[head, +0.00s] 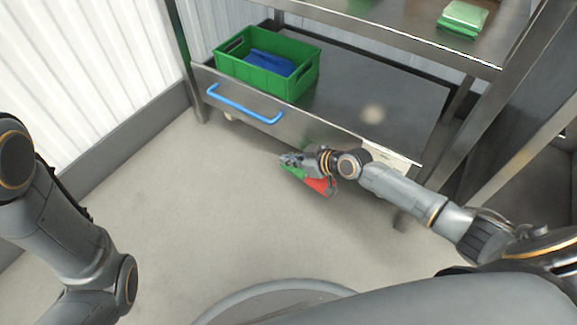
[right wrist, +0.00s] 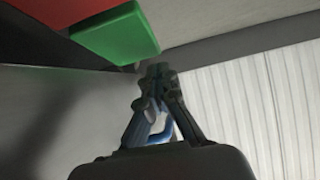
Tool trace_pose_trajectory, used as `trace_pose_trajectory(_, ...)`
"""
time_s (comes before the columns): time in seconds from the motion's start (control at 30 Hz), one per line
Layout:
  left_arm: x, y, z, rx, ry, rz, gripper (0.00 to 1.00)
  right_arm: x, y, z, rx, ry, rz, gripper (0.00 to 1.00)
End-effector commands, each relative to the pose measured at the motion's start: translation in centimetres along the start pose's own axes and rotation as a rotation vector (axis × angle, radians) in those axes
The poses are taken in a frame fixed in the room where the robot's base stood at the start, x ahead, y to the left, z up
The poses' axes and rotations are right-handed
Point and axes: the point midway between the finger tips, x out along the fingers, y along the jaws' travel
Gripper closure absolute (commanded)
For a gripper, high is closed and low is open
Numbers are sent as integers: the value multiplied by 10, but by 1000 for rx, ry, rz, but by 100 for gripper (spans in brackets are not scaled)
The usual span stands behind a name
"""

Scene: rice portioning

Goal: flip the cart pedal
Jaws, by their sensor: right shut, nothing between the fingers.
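The cart pedal shows a red part (head: 320,187) and a green part (head: 293,171), low by the front of the steel cart (head: 330,128). My right gripper (head: 284,158) is at the pedal, just above its green end in the head view, and covers part of it. In the right wrist view the green part (right wrist: 115,34) and red part (right wrist: 38,18) are beside the fingertips (right wrist: 158,70). The fingers are shut with nothing between them. I cannot tell whether they touch the pedal. My left gripper is out of view.
The cart has a blue handle (head: 243,105) and carries a green crate (head: 262,86) with a blue item inside. Green packets (head: 463,16) lie on a steel shelf above. The grey floor (head: 190,200) left of the pedal is clear, up to a white ribbed wall (head: 80,70).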

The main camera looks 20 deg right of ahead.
Motion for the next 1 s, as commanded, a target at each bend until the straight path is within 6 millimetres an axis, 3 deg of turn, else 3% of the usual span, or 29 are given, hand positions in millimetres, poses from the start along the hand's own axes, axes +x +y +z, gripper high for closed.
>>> trace_pose_trajectory(0.47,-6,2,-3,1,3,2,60,7,0,7,0,1,-1,100)
trace_pose_trajectory(0.63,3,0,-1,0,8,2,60,7,-1,4,2,-21,-2,100)
trace_pose_trajectory(0.83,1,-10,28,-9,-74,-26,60,14,0,0,1,-139,-1,100)
trace_pose_trajectory(1.0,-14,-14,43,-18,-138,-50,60,24,0,6,1,-259,-1,100)
